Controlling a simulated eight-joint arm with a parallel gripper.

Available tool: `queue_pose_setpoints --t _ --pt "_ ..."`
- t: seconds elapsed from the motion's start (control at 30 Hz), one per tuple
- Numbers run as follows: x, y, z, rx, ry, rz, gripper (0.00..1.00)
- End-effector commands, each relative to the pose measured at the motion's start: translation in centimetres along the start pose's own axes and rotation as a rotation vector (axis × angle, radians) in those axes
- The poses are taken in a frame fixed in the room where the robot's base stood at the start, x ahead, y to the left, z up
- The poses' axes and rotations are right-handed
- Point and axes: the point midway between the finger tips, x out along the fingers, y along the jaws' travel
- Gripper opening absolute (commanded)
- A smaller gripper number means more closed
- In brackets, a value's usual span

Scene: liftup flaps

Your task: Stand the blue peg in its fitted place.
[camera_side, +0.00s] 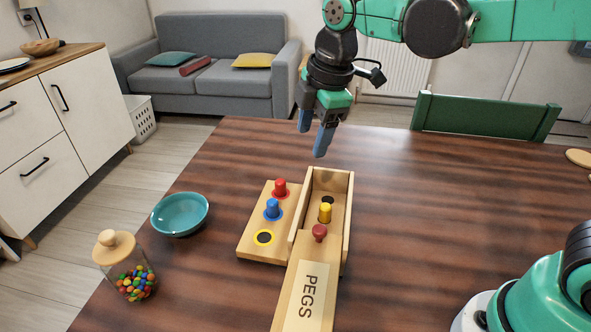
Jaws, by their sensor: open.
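The blue peg (272,208) stands upright in the blue-ringed place of the light wooden board (254,241). A red peg (280,187) stands in the red-ringed place behind it, and the yellow-ringed hole (263,238) in front is empty. A yellow peg (325,212) stands inside the wooden box (345,215) beside the board, near a dark empty hole (327,200). The box's lid (307,297), marked PEGS, with a dark red knob (319,232), extends toward the camera, leaving the box's far part uncovered. My gripper (313,134) is open and empty, above and behind the box.
A teal bowl (180,214) and a glass jar of coloured sweets (133,280) with a wooden lid stand left of the board. A green chair (484,116) is at the table's far edge. The table (430,210) right of the box is clear.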

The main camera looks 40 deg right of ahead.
Motion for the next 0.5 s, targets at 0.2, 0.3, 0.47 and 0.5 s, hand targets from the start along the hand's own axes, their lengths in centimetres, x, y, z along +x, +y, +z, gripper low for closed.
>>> queue_pose_setpoints --t 0.2,0.3,0.47,0.5 --pt "-0.4 -4.1 4.9 0.728 0.114 0.186 0.58" --pt "0.1 -5.6 6.4 0.992 0.186 0.243 0.58" --pt "1.0 -7.0 7.7 1.251 0.273 0.288 0.58" --pt "1.1 -7.2 7.8 1.284 0.286 0.293 0.58"
